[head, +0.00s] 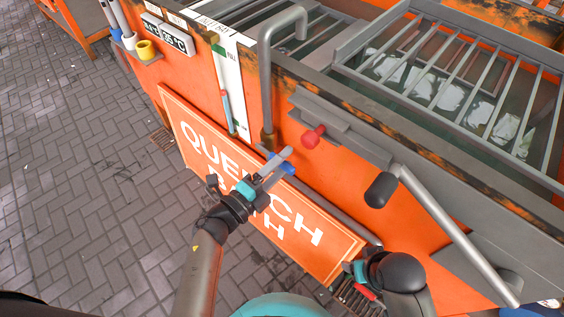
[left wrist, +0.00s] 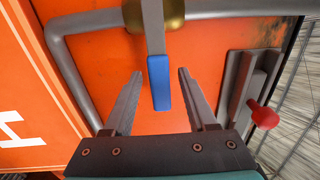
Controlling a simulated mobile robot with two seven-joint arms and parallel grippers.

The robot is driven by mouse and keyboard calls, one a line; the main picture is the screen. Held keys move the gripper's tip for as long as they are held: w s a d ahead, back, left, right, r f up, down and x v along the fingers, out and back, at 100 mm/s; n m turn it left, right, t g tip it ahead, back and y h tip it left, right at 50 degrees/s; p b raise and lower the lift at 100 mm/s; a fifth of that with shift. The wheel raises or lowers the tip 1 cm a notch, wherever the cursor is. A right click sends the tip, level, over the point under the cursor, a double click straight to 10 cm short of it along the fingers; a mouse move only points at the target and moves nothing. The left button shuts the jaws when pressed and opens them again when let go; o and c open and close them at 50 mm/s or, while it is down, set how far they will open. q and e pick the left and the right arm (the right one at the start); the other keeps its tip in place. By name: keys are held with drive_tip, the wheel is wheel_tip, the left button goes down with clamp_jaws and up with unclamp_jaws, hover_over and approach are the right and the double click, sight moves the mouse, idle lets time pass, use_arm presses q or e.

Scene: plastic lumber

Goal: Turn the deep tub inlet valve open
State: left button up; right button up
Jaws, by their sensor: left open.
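The inlet valve has a brass body (left wrist: 156,14) on a grey pipe (left wrist: 225,8) and a flat lever with a blue grip (left wrist: 159,82). In the left wrist view the lever points down the picture. My left gripper (left wrist: 160,73) is open, with one finger on each side of the blue grip and a visible gap on both sides. In the head view the blue grip (head: 288,168) shows beside my left gripper (head: 276,166) at the orange tub's front. My right gripper (head: 360,281) is low at the tub front; its fingers are not clear.
A QUENCH BATH sign (head: 235,165) hangs on the tub front. A red knob (head: 313,136) on a grey slide and a long lever with a black grip (head: 381,190) are to the right. Barred racks (head: 450,75) lie on top. The paved floor (head: 80,170) at left is free.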

use_arm(q)
drive_tip(key=shift+c, duration=0.2)
clamp_jaws()
idle(1.1)
